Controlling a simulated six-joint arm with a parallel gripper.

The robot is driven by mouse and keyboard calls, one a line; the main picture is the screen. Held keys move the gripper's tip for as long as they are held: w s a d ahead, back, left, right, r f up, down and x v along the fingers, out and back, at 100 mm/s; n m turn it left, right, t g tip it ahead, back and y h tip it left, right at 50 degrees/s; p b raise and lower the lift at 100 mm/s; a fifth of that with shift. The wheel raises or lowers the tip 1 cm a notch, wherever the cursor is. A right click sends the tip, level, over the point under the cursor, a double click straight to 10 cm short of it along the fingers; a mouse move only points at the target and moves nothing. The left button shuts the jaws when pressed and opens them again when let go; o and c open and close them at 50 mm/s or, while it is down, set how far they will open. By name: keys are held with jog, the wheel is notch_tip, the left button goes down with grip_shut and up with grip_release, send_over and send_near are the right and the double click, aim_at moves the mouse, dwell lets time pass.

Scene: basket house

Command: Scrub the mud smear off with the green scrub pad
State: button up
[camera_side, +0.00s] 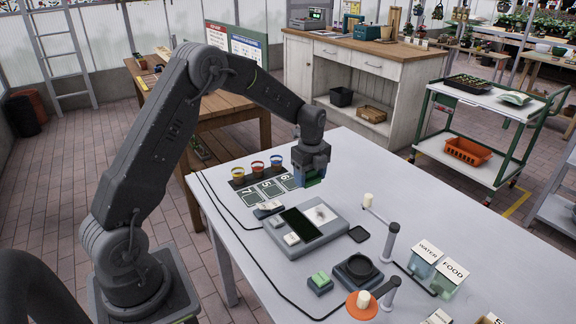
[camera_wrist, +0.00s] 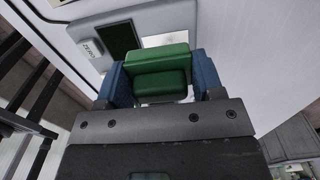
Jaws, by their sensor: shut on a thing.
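My gripper (camera_side: 310,178) is shut on the green scrub pad (camera_wrist: 160,66), which sits between its two blue fingers. In the side view, the gripper and pad hang above the table, behind the grey scale (camera_side: 330,228) and apart from it. The mud smear (camera_side: 321,213) is a faint brownish mark on the pale plate at the right of the scale. In the wrist view, the pad covers much of that plate and the smear is hidden. The scale's dark panel (camera_wrist: 118,38) and ZERO button (camera_wrist: 92,47) show there.
Several small pots, including a blue-rimmed one (camera_side: 257,168), stand behind numbered cards. WATER (camera_side: 426,258) and FOOD (camera_side: 450,276) boxes are at right. The table's back right is clear.

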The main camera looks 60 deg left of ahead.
aim_at(312, 207)
jog(key=shift+w+d+f, duration=0.1)
jog(key=shift+w+d, duration=0.05)
jog(key=shift+d, duration=0.75)
jog(key=shift+f, duration=3.4)
jog(key=shift+d+f, duration=0.55)
jog(key=shift+d, duration=0.35)
jog(key=shift+c, duration=0.2)
jog(key=shift+d, duration=2.65)
jog(key=shift+a, duration=3.7)
jog(key=shift+d+r, duration=0.1)
jog(key=shift+r, duration=4)
